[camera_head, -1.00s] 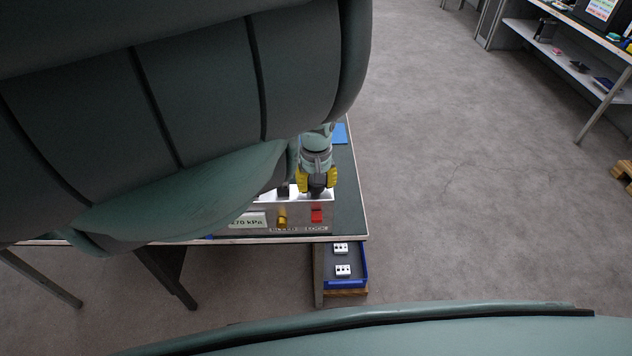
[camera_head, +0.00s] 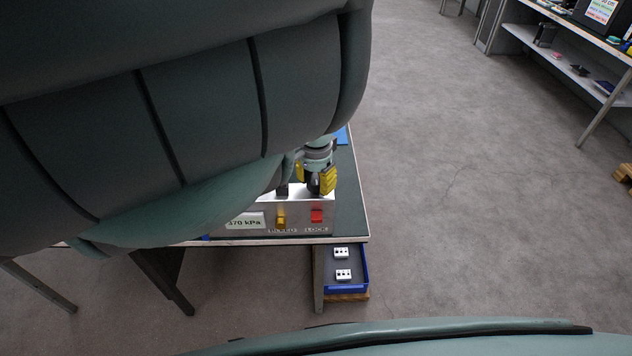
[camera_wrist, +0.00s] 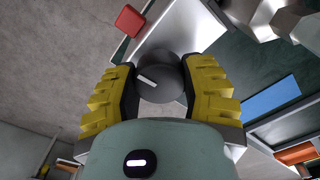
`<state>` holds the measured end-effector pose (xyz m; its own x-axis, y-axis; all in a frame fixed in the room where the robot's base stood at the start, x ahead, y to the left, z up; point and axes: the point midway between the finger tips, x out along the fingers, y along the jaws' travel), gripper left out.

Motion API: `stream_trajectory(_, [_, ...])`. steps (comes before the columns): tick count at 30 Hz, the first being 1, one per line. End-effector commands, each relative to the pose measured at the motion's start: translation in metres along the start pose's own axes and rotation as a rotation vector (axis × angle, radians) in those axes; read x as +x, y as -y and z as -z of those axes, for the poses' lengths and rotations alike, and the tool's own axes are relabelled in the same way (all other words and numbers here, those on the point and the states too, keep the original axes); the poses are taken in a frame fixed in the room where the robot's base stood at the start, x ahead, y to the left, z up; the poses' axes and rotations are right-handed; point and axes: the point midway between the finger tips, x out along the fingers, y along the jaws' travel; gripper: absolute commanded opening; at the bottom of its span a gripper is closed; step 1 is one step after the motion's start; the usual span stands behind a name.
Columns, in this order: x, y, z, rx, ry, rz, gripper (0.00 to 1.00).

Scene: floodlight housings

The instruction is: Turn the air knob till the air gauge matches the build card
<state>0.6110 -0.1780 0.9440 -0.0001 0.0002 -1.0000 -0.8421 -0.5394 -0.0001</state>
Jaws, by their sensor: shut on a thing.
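In the wrist view my gripper (camera_wrist: 160,88) has its yellow-backed fingers closed on both sides of the round dark air knob (camera_wrist: 168,72), which bears a pale pointer line. In the head view my gripper (camera_head: 316,182) is at the right part of the metal panel box (camera_head: 297,203) on the bench, and the knob is mostly hidden there. A pale label (camera_head: 245,221) on the box front reads about "370 kPa"; its first digit is partly covered by my arm. I cannot make out the air gauge needle or a build card.
A yellow bleed lever (camera_head: 281,221) and a red lock tab (camera_head: 316,216) sit on the box front; the red tab (camera_wrist: 130,20) also shows in the wrist view. A blue tray (camera_head: 345,288) with white blocks is below the bench edge. Open floor lies to the right.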

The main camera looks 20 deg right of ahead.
Motion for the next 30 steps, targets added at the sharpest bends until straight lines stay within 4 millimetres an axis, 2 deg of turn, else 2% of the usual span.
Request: stream_trajectory(30, [0.001,0.0009,0.0007,0.921,-0.003,0.004,0.08])
